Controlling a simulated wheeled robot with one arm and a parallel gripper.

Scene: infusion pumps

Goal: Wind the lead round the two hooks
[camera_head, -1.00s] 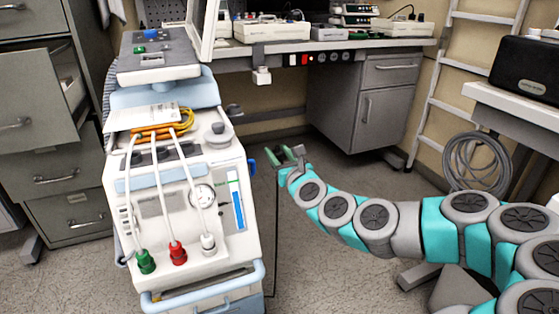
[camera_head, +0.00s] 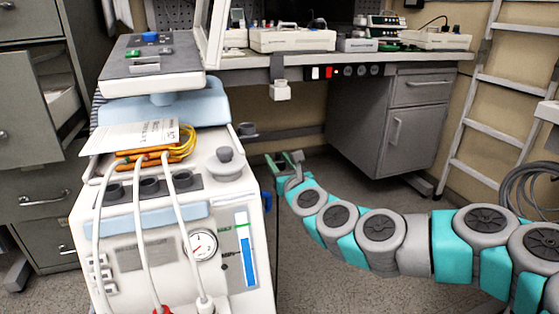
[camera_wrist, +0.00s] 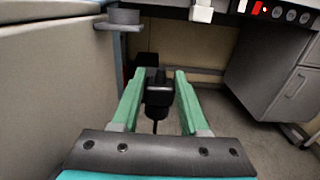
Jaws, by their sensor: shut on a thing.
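My gripper (camera_head: 284,160) has green fingers and is just right of the white medical machine (camera_head: 150,245). In the wrist view my gripper (camera_wrist: 158,80) is shut on a black plug (camera_wrist: 158,95), with a thin cord below it. In the head view a thin dark lead (camera_head: 278,235) hangs down below my gripper along the machine's right side. A blue part (camera_head: 267,170) sits on that side. I cannot clearly make out a second hook.
A workbench (camera_head: 345,62) with several instruments stands behind, over a grey cabinet (camera_head: 385,125). A ladder (camera_head: 485,110) leans at the right. Open filing drawers (camera_head: 35,130) are at the left. Floor right of the machine is free.

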